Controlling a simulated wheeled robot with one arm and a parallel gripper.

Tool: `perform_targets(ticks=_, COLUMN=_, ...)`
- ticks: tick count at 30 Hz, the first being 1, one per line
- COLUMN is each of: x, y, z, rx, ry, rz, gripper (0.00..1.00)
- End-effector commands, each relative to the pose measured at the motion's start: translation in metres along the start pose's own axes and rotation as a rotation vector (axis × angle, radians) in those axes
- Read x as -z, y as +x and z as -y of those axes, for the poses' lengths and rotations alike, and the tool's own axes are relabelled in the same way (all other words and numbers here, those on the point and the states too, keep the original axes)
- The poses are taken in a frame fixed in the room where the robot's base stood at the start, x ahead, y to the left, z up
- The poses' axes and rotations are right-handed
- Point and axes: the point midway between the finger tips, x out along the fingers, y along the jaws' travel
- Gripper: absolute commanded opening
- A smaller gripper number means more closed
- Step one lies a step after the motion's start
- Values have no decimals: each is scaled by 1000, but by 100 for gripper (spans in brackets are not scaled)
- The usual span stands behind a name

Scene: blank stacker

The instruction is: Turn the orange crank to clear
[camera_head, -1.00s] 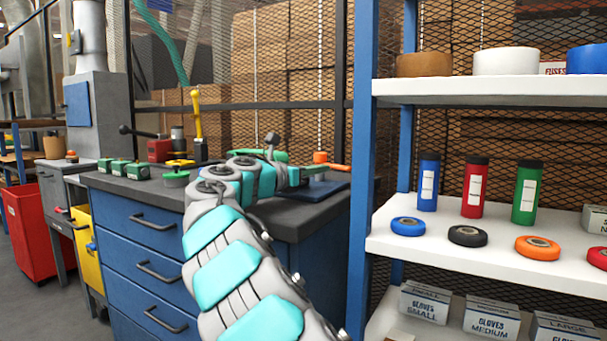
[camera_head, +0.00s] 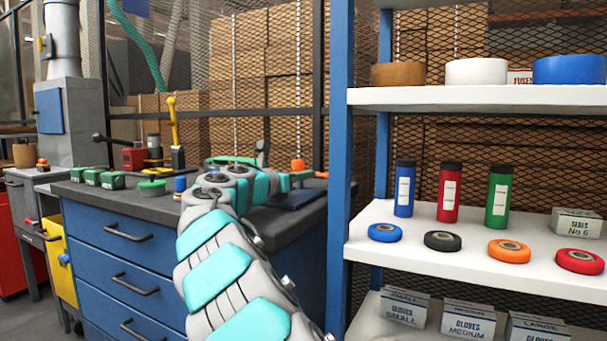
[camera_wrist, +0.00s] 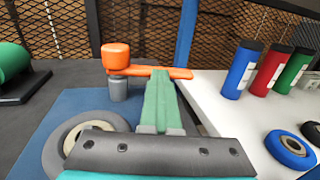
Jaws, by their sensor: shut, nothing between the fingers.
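The orange crank shows in the wrist view as an orange knob (camera_wrist: 116,56) and a flat orange bar reaching right from it. A short grey post (camera_wrist: 118,90) stands below the knob. In the head view the crank (camera_head: 298,165) is small, just beyond the end of my arm, at the bench's right end. My gripper (camera_wrist: 160,88) has its green fingers shut and empty. Their tips reach up to the orange bar in the wrist view, right of the knob; I cannot tell whether they touch it. My arm hides part of the bench around the crank.
A blue plate (camera_wrist: 65,108) and a round grey ring (camera_wrist: 60,148) lie below the crank. A white shelf (camera_head: 400,240) with bottles and rings stands close on the right, its blue post (camera_head: 341,150) beside the bench. Green blocks (camera_head: 92,176) sit on the bench's left.

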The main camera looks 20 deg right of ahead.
Motion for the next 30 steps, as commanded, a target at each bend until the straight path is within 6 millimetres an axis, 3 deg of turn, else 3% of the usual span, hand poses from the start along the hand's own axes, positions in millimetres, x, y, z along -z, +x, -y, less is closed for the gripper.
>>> perform_targets(ticks=20, x=-2, y=10, z=8, rx=-47, ry=4, rz=-3, gripper=0)
perform_targets(ticks=25, x=-4, y=-8, z=8, rx=-50, ry=1, rz=-3, gripper=0)
perform_targets(ticks=30, x=-4, y=-42, z=7, rx=-60, ry=3, rz=3, gripper=0)
